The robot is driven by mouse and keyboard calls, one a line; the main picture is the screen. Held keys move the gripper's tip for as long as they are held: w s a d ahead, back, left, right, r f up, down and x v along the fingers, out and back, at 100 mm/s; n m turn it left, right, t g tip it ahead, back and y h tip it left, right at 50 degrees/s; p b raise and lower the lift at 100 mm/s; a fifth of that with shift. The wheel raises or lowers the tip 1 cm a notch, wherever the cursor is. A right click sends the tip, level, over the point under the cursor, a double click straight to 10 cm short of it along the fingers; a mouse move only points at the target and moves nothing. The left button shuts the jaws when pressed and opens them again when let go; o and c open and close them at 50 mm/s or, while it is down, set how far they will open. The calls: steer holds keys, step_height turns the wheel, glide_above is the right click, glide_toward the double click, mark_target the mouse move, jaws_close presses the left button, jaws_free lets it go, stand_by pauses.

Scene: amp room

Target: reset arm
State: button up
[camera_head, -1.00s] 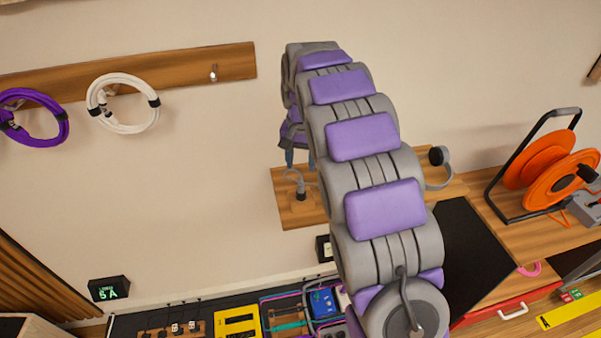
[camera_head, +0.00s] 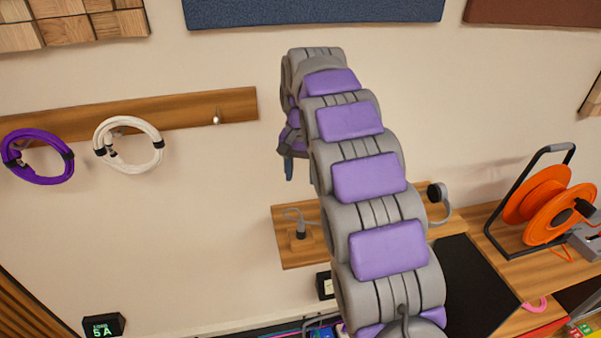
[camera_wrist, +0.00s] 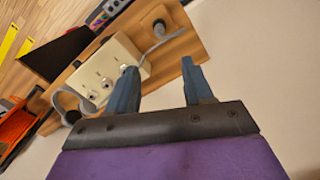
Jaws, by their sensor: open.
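My gripper (camera_head: 287,168) is partly hidden behind my purple and grey arm in the head view, in front of the wall above a wooden board. In the wrist view, its two blue fingers (camera_wrist: 160,64) are apart, with nothing held between them. Beyond the fingers there is the wooden board (camera_wrist: 184,44) with a cream panel (camera_wrist: 118,57) bearing several round fittings. My arm reaches up and away through the middle of the head view.
A grey cable with a dark plug (camera_head: 300,234) is on the board (camera_head: 283,257). Purple (camera_head: 40,178) and white cable coils (camera_head: 125,165) hang on the left rail. An orange cable reel (camera_head: 548,205) stands on the right bench. The wall between rail and board is bare.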

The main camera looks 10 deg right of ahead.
steer(key=s+n, duration=0.2)
steer(key=s, duration=1.8)
steer(key=s+f+n, duration=0.1)
steer(key=s+f, duration=0.2)
steer(key=s, duration=0.8)
steer(key=s+f+n+g, duration=0.1)
steer(key=s+f+n, duration=0.1)
steer(key=s, duration=0.9)
steer(key=shift+s+f+g, duration=0.3)
steer(key=shift+s+f, duration=0.05)
steer(key=shift+f, duration=0.55)
